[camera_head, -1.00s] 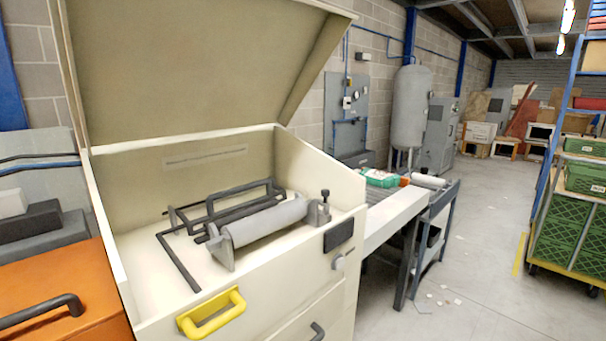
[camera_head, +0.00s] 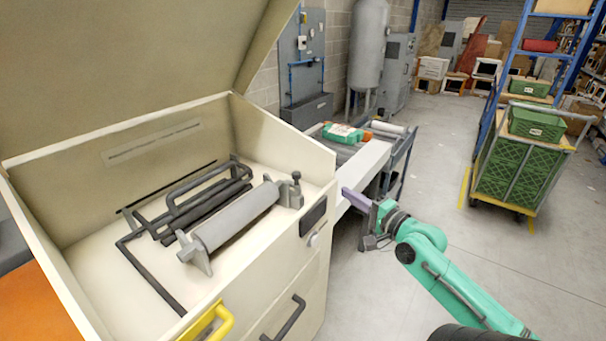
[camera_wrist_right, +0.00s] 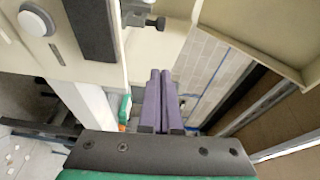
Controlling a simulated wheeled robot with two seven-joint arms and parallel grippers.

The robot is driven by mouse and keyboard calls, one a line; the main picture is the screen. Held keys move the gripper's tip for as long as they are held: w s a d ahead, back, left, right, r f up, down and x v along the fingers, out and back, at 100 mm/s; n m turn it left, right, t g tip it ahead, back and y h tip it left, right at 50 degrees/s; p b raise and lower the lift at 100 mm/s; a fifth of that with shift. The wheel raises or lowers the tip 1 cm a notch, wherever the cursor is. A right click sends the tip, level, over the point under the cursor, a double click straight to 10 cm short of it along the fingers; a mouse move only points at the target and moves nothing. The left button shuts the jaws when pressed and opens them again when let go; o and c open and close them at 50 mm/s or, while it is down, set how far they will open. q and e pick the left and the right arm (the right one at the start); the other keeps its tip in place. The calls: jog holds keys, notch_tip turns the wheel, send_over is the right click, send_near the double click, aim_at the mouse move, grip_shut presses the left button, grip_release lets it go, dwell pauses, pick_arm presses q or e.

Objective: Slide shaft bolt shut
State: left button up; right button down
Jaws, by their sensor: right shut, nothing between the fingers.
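The grey shaft (camera_head: 235,222) lies in brackets inside the open cream cabinet (camera_head: 268,262). At its far end a grey bracket (camera_head: 291,197) carries a small dark upright knob (camera_head: 296,177), which looks like the bolt. I cannot tell how far the bolt is slid. My right gripper (camera_head: 346,193), with purple fingers, is outside the cabinet, to the right of its front corner and apart from the bolt. In the right wrist view its fingers (camera_wrist_right: 160,74) are together and empty. A dark knob (camera_wrist_right: 156,22) shows beyond them near the top. My left gripper is not in view.
The cabinet's raised lid (camera_head: 130,60) stands over the left. A conveyor (camera_head: 362,165) stands behind my gripper.

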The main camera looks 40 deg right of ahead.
jog(key=w+a+p, duration=0.2)
jog(key=w+p, duration=0.5)
jog(key=w, duration=0.5)
jog(key=shift+w+a+f, duration=0.3)
jog(key=shift+w+f, duration=0.05)
jog(key=shift+w, duration=0.05)
jog(key=shift+d, duration=0.1)
